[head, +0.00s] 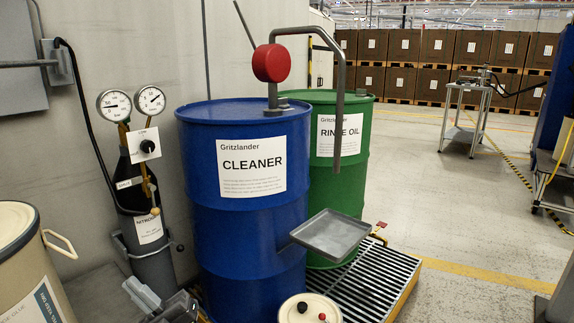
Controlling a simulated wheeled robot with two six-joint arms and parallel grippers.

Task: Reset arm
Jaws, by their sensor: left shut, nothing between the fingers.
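The drum pump has a round red head (272,63) on top of the blue CLEANER drum (240,225). A thin dark rod (244,24) rises at a slant up and left of the head. A grey bent spout pipe (338,110) arches right and hangs down in front of the green RINSE OIL drum (345,185). A grey tray (332,236) sits below the pipe's end. My left gripper (165,304) is at the bottom edge, low in front of the blue drum and away from the pump. It is shut and empty. My right gripper is not in view.
A nitrogen cylinder (151,262) with two gauges stands left of the blue drum. A beige drum (30,270) is at the lower left. A small lidded container (309,308) is at the bottom middle.

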